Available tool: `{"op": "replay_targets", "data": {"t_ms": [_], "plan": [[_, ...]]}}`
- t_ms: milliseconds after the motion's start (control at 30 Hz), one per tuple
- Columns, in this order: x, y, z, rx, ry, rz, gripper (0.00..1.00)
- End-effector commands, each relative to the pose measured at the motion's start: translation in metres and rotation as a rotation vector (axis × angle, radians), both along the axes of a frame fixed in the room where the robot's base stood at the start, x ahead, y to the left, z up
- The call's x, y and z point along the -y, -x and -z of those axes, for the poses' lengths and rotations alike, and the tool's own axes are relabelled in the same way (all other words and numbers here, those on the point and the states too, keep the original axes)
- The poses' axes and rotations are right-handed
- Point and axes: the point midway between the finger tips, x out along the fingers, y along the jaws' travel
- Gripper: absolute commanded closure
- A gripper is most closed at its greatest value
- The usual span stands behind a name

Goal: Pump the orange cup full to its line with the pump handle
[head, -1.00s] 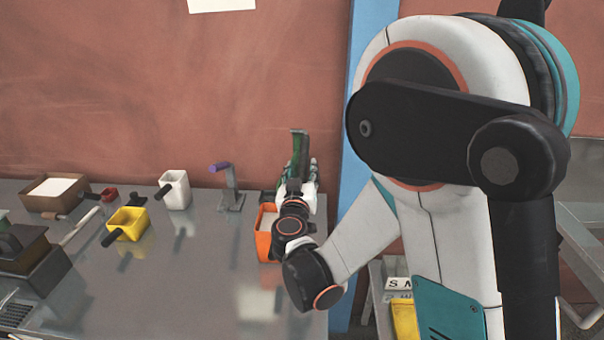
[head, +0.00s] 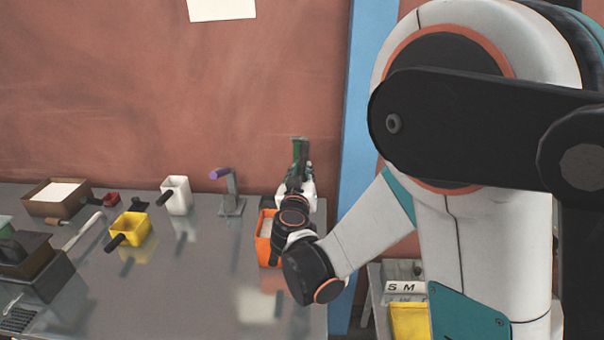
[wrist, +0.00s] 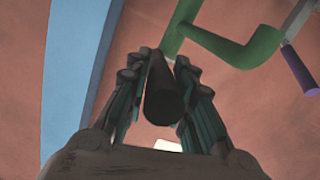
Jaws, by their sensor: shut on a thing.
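My gripper (wrist: 161,72) is shut on the dark round pump handle (wrist: 164,98), which sits between the two fingers in the wrist view. A green pump part (wrist: 232,48) shows beyond it, and a green upright (head: 299,150) stands above my gripper (head: 298,172) in the head view. The orange cup (head: 264,240) is on the bench, below and left of my gripper. Pale material shows inside the cup, but my wrist and arm hide its right side. Its line and exact fill level cannot be made out.
A purple-tipped lever on a grey stand (head: 231,195) is left of the cup. Further left are a white cup (head: 176,194), a yellow cup (head: 129,227) and a brown box (head: 56,198). A blue post (head: 360,130) rises right of my gripper. The bench's front middle is clear.

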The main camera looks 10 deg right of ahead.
Motion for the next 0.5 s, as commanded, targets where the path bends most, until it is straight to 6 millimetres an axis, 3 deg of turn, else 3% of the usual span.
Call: {"op": "replay_targets", "data": {"t_ms": [33, 100, 500], "plan": [[0.000, 0.001, -0.014, -0.026, -0.008, -0.001, 1.00], [0.000, 0.001, -0.023, -0.068, -0.017, 0.000, 1.00], [0.001, -0.005, -0.067, -0.308, -0.068, 0.000, 1.00]]}}
